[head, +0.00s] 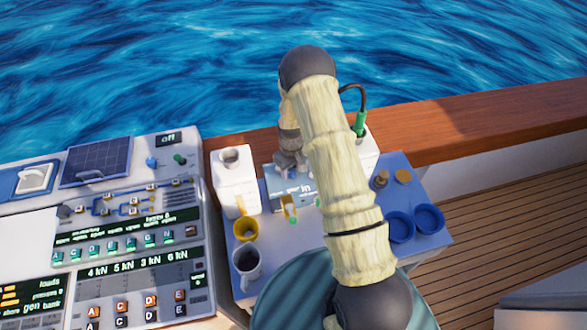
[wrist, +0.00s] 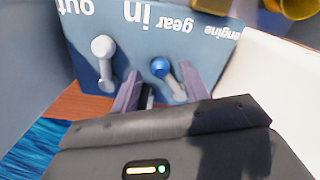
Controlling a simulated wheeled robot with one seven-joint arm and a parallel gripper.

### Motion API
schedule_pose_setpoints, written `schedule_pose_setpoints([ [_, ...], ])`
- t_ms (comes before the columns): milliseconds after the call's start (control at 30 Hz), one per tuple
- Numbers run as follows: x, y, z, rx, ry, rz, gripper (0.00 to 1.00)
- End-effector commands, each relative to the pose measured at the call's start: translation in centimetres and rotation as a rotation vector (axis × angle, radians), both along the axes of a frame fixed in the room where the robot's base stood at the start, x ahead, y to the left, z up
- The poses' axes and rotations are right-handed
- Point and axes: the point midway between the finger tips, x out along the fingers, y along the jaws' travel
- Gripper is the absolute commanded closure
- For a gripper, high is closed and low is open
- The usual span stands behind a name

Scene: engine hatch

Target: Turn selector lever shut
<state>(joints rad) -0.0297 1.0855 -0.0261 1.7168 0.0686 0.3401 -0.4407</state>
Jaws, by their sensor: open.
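A blue box (head: 290,186) with "in" lettering stands on the blue tray in the head view. In the wrist view its blue face (wrist: 215,60) appears upside down, lettered "engine", "gear", "in" and "out". It carries a lever with a blue hub (wrist: 160,67) and a lever with a white hub (wrist: 103,46). Neither is labelled as the selector. My gripper (wrist: 161,88) is open, with the blue-hubbed lever's pale arm (wrist: 178,89) appearing between its fingers, nearer the right one. Contact cannot be told. In the head view my gripper (head: 290,160) is over the box, partly hidden by my arm.
A white box (head: 234,178) stands left of the blue box, with a yellow cup (head: 245,228) and white mug (head: 246,262) in front. Blue round dishes (head: 428,218) sit at right. A green plug (head: 359,124) with a cable stands behind. A control panel (head: 100,235) fills the left.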

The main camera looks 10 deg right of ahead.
Motion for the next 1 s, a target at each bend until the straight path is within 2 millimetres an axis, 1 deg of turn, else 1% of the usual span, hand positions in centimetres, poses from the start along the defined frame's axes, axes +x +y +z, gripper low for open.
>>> schedule_pose_setpoints([
  [100, 0.0, 0.0, -0.9, 0.001, 0.001, 0.000, 0.55],
  [200, 0.0, 0.0, -1.4, 0.000, 0.000, 0.000, 0.55],
  [467, 0.0, 0.0, -1.4, 0.000, 0.000, 0.000, 0.55],
  [600, 0.0, 0.0, -1.4, 0.000, 0.000, 0.000, 0.82],
  [700, 0.0, 0.0, -1.4, 0.000, 0.000, 0.000, 0.99],
  [733, 0.0, -1.0, -1.4, 0.000, 0.000, -0.006, 0.99],
  [800, 0.0, -0.4, -1.4, -0.001, 0.000, -0.002, 0.99],
  [1000, -0.1, -0.3, -1.5, -0.001, -0.001, -0.028, 0.99],
])
